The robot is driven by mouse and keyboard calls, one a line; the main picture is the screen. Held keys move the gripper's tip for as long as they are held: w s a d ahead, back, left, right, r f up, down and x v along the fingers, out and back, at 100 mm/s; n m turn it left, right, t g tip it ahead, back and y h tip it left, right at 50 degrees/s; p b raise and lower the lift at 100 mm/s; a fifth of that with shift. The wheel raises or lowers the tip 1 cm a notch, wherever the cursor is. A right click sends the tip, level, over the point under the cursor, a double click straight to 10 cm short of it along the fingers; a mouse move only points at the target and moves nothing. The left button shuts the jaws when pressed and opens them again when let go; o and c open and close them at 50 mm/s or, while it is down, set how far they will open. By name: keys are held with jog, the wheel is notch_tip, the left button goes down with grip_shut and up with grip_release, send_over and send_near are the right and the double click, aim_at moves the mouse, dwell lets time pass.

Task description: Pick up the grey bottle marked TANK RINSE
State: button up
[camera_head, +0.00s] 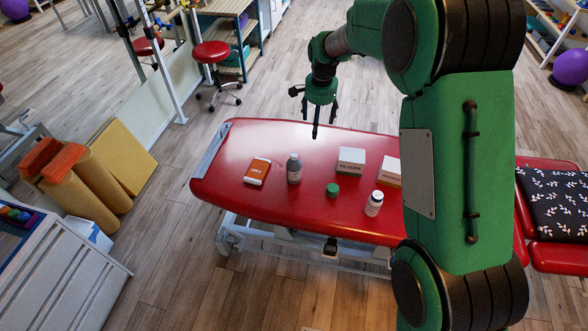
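A grey bottle (294,169) stands upright on the red treatment table (268,139), left of the middle. Its label is too small to read, so I cannot confirm the marking. My gripper (322,128) hangs fingers down above the far side of the table, up and to the right of the bottle in the picture. Its dark fingers are spread apart, with nothing seen between them. The gripper is apart from the bottle.
An orange-and-white pack (257,171) lies left of the bottle. To its right are a white box (350,161), a green lidded item (332,190), a white bottle (374,203) and another box (390,171), partly hidden by my arm. A red stool (212,55) stands behind.

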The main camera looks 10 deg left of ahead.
jog(key=m+g+p, duration=0.1)
send_over(294, 154)
notch_tip(294, 154, down, 14)
jog(key=shift+f, duration=0.1)
notch_tip(294, 154, down, 8)
jog(key=shift+f, duration=0.2)
jog(key=shift+f, duration=0.2)
dwell(0.3)
jog(key=shift+s+f, duration=0.1)
jog(key=shift+f, duration=2.35)
